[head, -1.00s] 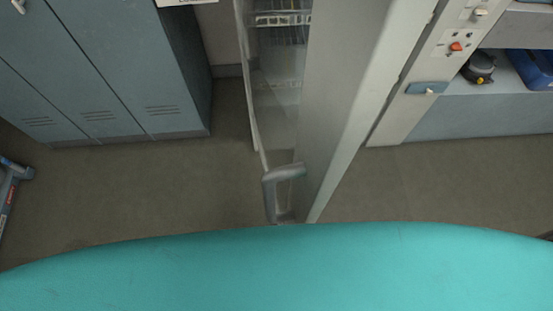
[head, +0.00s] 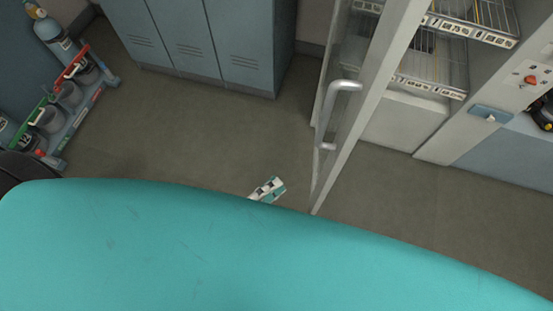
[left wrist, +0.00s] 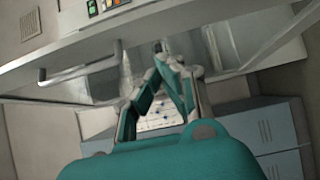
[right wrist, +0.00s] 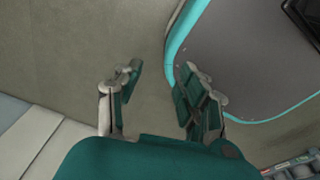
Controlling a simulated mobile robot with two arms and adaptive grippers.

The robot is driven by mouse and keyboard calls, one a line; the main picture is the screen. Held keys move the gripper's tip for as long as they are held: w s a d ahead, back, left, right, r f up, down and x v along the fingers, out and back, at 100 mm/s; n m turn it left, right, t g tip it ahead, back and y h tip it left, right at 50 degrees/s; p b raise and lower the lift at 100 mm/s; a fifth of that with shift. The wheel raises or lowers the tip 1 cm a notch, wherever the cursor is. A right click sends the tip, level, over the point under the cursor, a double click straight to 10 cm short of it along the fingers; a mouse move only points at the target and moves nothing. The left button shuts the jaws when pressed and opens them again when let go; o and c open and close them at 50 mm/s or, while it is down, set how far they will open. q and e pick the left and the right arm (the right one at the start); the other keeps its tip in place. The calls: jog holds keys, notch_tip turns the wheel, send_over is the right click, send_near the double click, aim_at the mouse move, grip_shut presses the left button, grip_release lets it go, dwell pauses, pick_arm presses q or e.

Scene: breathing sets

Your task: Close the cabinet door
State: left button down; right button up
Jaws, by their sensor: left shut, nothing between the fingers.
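The cabinet door (head: 370,100) stands open in the head view, edge toward me, with a metal bar handle (head: 341,88) on its left face. The cabinet's wire shelves (head: 440,68) show behind and to the right of it. The tip of my left gripper (head: 268,190) shows low, left of the door and apart from it. In the left wrist view my left gripper (left wrist: 166,66) is shut and empty, with a bar handle (left wrist: 80,73) to its left. My right gripper (right wrist: 160,88) is open and empty over the floor in the right wrist view.
Blue-grey lockers (head: 200,45) stand at the back left. A rack of bottles and canisters (head: 70,100) stands at the far left. A wall panel with a red switch (head: 530,80) is right of the cabinet. The floor (head: 200,130) left of the door is clear.

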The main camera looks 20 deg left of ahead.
aim_at(330, 161)
pick_arm(q)
jog(key=w+d+p, duration=0.1)
jog(key=w+d, duration=0.3)
jog(key=d, duration=0.1)
jog(key=w+d+p, duration=0.1)
jog(key=w+d, duration=0.1)
jog(key=d, duration=0.1)
jog(key=shift+w+p, duration=0.25)
jog(key=shift+p, duration=0.05)
jog(key=shift+d, duration=0.1)
pick_arm(e)
jog(key=r, duration=0.1)
jog(key=s+r, duration=0.1)
jog(key=shift+s+a+r, duration=0.15)
jog(key=shift+r, duration=0.25)
pick_arm(q)
jog(key=shift+d, duration=0.15)
